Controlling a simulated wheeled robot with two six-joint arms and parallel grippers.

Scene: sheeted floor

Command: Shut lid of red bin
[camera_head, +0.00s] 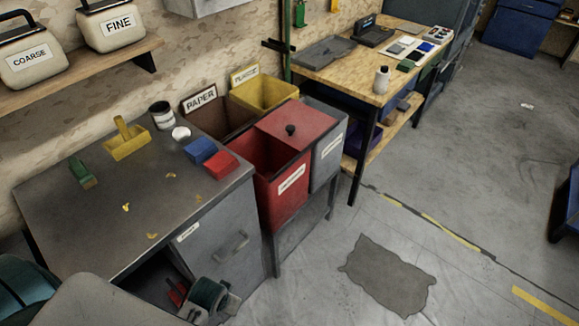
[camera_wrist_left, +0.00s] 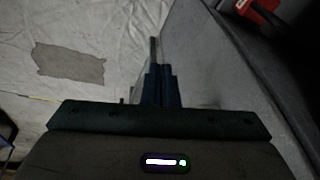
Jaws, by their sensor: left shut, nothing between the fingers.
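The red bin (camera_head: 276,199) stands in a frame between the grey cabinet and a grey bin, a white label on its front. Its flat red lid (camera_head: 300,123) with a black knob (camera_head: 290,130) covers only the back right part. The front left part of the opening shows a dark red inside. My left wrist shows low in the head view, in front of the cabinet and below the bin, with its fingers hard to make out. In the left wrist view my left gripper (camera_wrist_left: 155,72) is shut and empty, beside a grey panel. My right gripper is out of view.
The cabinet top (camera_head: 110,205) holds a blue block (camera_head: 200,150), a red block (camera_head: 221,165), a yellow holder (camera_head: 126,140) and a green tool (camera_head: 83,173). Brown and yellow bins (camera_head: 264,93) stand behind. A workbench (camera_head: 350,66) stands beyond. The floor at right is mostly clear.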

